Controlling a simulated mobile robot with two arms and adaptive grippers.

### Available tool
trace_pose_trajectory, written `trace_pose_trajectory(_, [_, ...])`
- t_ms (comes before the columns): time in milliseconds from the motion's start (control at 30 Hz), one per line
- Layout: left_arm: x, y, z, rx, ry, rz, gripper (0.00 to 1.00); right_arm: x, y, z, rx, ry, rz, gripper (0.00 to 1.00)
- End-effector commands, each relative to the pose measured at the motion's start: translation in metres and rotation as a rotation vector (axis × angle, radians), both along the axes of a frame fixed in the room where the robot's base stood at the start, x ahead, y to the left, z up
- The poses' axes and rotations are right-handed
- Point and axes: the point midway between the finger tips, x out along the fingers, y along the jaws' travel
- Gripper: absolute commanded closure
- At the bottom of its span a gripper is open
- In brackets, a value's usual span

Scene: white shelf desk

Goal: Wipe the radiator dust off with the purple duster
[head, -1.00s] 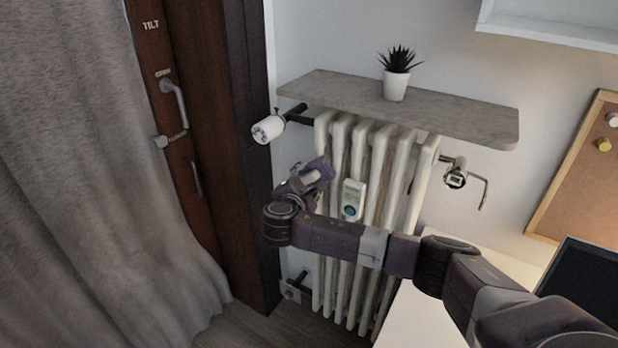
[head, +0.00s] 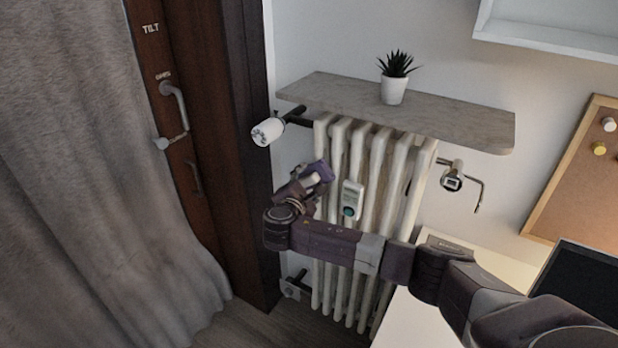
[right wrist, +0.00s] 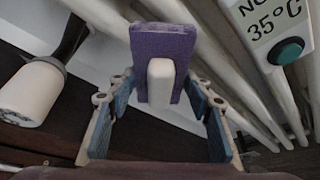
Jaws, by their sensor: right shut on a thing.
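The purple duster (right wrist: 160,45) with its pale handle shows large in the right wrist view, between the fingers of my right gripper (right wrist: 165,105). In the head view the duster (head: 320,172) is at the left front of the radiator (head: 372,165). My right gripper (head: 308,180) is shut on the duster there. The radiator is a cream column type, with brownish staining near the top of its columns. I cannot tell whether the duster touches the columns. My left gripper is not in view.
A grey shelf (head: 450,121) with a potted plant (head: 394,90) sits above the radiator. A white valve knob (head: 267,131) is at its upper left and a metal valve (head: 452,182) at its right. A device (head: 351,198) hangs on the columns. A desk and monitor stand at lower right.

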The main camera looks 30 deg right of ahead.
Motion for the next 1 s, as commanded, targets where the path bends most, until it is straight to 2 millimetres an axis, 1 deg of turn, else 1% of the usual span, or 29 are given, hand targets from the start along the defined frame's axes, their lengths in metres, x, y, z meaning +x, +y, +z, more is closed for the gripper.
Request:
trace_pose_trajectory(133, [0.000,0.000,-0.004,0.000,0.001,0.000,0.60,0.000,0.000,-0.008,0.001,0.001,0.000,0.73])
trace_pose_trajectory(400, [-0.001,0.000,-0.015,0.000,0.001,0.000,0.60,0.001,-0.002,-0.030,0.000,0.002,0.000,0.73])
trace_pose_trajectory(567, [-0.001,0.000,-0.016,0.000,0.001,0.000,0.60,0.002,-0.003,-0.033,0.000,0.002,0.000,0.73])
trace_pose_trajectory(667, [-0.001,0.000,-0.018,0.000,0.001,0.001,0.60,0.001,-0.003,-0.039,0.001,0.002,0.000,0.73])
trace_pose_trajectory(833, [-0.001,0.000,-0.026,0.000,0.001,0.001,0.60,0.000,-0.002,-0.054,0.000,0.003,-0.001,0.73])
trace_pose_trajectory(1000, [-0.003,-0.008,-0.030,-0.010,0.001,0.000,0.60,0.001,-0.002,-0.064,0.000,0.002,-0.001,0.73])
